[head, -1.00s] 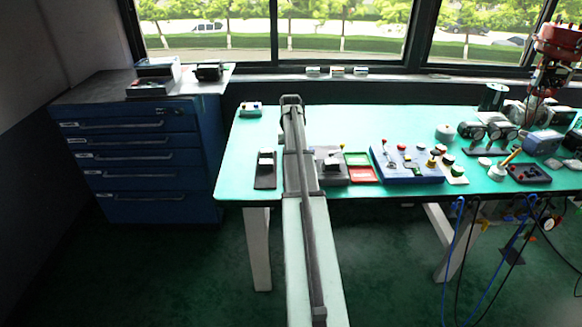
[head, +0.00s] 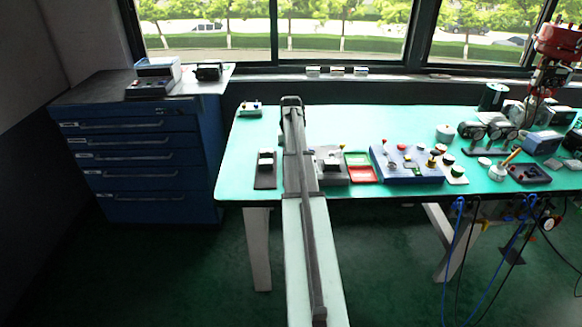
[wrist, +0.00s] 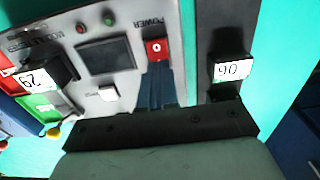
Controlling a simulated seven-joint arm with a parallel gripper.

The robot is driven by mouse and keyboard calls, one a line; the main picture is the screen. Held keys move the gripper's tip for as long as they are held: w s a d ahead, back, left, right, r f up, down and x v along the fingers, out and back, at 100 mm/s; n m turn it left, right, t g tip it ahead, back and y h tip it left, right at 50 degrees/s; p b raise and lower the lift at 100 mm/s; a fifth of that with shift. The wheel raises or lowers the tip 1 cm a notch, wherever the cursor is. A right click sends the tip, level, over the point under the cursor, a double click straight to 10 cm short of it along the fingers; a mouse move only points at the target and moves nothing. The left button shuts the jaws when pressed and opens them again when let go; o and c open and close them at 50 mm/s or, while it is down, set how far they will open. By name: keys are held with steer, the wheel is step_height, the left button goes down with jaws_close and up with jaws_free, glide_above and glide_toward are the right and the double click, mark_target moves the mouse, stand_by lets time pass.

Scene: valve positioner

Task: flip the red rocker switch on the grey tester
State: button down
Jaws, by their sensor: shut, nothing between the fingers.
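The grey tester (wrist: 125,25) fills the upper middle of the wrist view. Its red rocker switch (wrist: 157,49) sits by the POWER label, with a white mark on its face. My gripper (wrist: 157,70) is shut and empty, its dark fingers pointing at the switch with their tips right at its lower edge in the picture. I cannot tell whether they touch it. In the head view the tester (head: 332,168) is just right of my arm, which hides part of it; the switch and my fingers cannot be made out there.
A dark plate with a white numbered label (wrist: 232,68) lies beside the tester; it also shows left of my arm in the head view (head: 265,168). Green and red trays (head: 360,172) and a blue panel with knobs (head: 405,175) stand to the right. The table's left end is mostly clear.

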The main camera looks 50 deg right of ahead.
steer(key=shift+f, duration=0.6)
stand_by(0.4)
steer(key=shift+r, duration=3.5)
